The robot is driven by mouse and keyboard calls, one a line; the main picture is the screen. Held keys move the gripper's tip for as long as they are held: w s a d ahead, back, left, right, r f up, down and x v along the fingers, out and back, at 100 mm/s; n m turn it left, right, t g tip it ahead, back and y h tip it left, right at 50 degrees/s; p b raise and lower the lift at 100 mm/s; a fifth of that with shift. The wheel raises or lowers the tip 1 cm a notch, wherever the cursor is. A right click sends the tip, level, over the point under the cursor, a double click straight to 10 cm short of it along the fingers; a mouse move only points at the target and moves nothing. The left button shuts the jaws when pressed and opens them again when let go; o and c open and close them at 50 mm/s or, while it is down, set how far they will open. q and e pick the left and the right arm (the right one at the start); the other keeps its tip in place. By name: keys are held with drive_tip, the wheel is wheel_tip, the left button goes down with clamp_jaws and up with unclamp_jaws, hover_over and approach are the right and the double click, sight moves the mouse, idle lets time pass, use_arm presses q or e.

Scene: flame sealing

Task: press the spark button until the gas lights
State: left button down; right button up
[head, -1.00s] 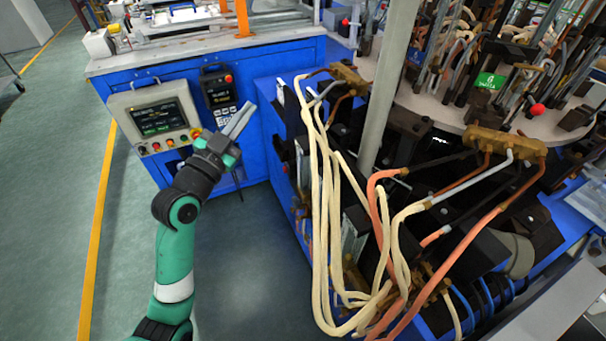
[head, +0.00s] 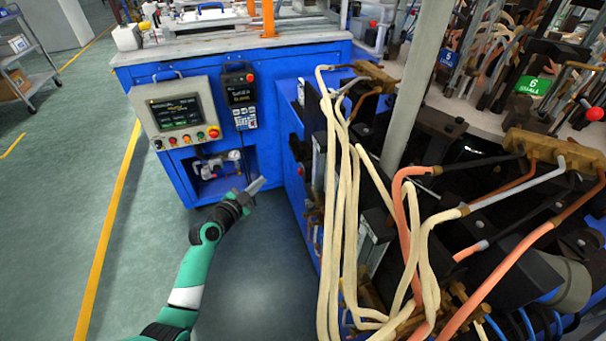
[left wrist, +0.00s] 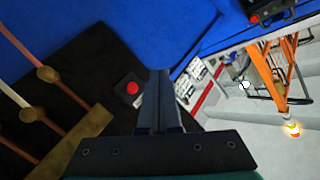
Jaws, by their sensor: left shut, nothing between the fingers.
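My left gripper (head: 258,186) is shut and empty, low in front of the blue cabinet in the head view. Its fingers also show in the left wrist view (left wrist: 159,90), pointing away from the camera. A round red button (left wrist: 132,87) on a small dark box is just left of the fingers in the left wrist view, with a visible gap in the picture; I cannot tell the depth between them. A small red button (head: 300,169) also shows on the machine's side in the head view. I cannot tell which is the spark button. No flame is clearly visible. My right gripper is not in view.
A control panel (head: 180,112) with a screen and coloured buttons is on the blue cabinet (head: 270,85). A keypad unit (head: 240,97) hangs beside it. Cream hoses (head: 345,215) and orange hoses (head: 408,205) hang at the right.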

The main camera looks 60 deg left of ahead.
sight(300, 172)
use_arm(q)
drive_tip(key=w+d+p, duration=0.2)
drive_tip(key=w, duration=0.6)
drive_tip(key=shift+w+d+p, duration=0.25)
drive_tip(key=shift+p, duration=0.1)
drive_tip(key=shift+w, duration=0.1)
idle(1.8)
drive_tip(key=shift+w+d, duration=0.1)
drive_tip(key=shift+w, duration=0.2)
drive_tip(key=shift+w+d, duration=0.2)
drive_tip(key=shift+w, duration=0.3)
idle(0.7)
idle(0.4)
drive_tip(key=shift+s+a+r+b, duration=0.1)
drive_tip(key=shift+s+a+b, duration=0.1)
drive_tip(key=shift+s, duration=0.25)
drive_tip(key=shift+s+a+b, duration=0.1)
drive_tip(key=shift+s+b, duration=0.1)
drive_tip(key=shift+s, duration=0.2)
